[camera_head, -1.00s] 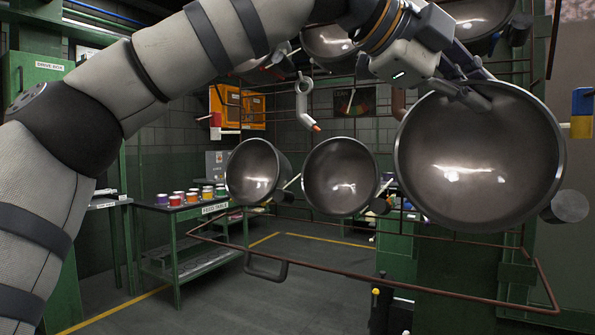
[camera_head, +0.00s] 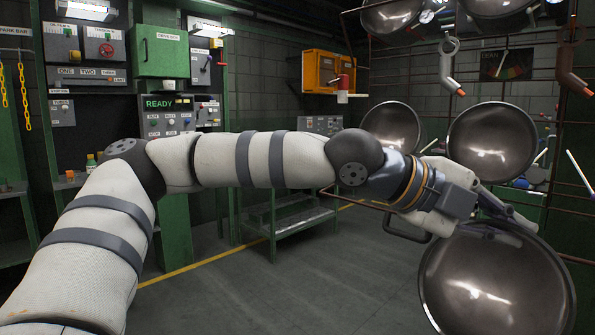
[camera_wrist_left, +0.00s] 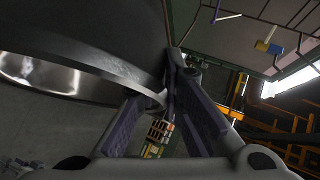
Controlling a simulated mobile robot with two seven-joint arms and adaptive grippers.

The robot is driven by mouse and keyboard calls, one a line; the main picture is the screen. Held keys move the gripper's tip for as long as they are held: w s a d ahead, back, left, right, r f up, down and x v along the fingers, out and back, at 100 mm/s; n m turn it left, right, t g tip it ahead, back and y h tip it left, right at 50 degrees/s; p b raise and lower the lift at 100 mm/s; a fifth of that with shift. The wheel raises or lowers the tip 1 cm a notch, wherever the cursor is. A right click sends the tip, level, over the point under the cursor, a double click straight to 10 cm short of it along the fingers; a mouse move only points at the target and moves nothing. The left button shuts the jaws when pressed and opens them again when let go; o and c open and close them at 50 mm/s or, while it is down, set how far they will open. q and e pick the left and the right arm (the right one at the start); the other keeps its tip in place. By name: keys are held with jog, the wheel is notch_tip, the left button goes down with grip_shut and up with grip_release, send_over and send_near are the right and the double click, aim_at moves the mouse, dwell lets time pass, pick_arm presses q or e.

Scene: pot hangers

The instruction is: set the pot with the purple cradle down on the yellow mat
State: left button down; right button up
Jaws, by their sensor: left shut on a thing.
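My left gripper (camera_head: 492,212) is shut on the rim of a large dark metal pot (camera_head: 495,285) at the lower right of the head view. The pot is held in the air with its shiny, round inside facing me, its lower edge near the frame's bottom. In the left wrist view the pot's rim (camera_wrist_left: 100,65) runs in from the left to the fingertips (camera_wrist_left: 168,98). I cannot make out a purple cradle on it. The yellow mat is not seen in these views. My right gripper is not in view.
Two other pots (camera_head: 492,143) (camera_head: 391,130) hang behind and above the held one. More pots (camera_head: 397,14) hang at the top right, with hooks (camera_head: 452,68) and rack bars nearby. A green bench (camera_head: 290,222) stands mid-room. The floor (camera_head: 270,295) in front is open.

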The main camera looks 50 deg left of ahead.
aim_at(466, 318)
pick_arm(q)
jog(key=shift+m+g+h, duration=0.4)
jog(key=shift+m+h, duration=0.1)
jog(key=shift+h, duration=0.1)
jog(key=s+f, duration=0.1)
jog(key=f, duration=0.3)
jog(key=s+a+f, duration=0.1)
jog(key=s+f, duration=0.1)
jog(key=f, duration=0.2)
jog(key=s+f, duration=0.1)
jog(key=f, duration=0.3)
jog(key=shift+s+a, duration=0.2)
jog(key=shift+a, duration=0.1)
jog(key=s+a+f+m, duration=0.1)
jog(key=s+f, duration=0.3)
jog(key=f, duration=0.4)
jog(key=s+a+f+g+h, duration=0.1)
jog(key=s+f, duration=0.4)
jog(key=f, duration=0.4)
jog(key=shift+f+m+g, duration=0.2)
jog(key=shift+m+g, duration=0.1)
jog(key=shift+m, duration=0.1)
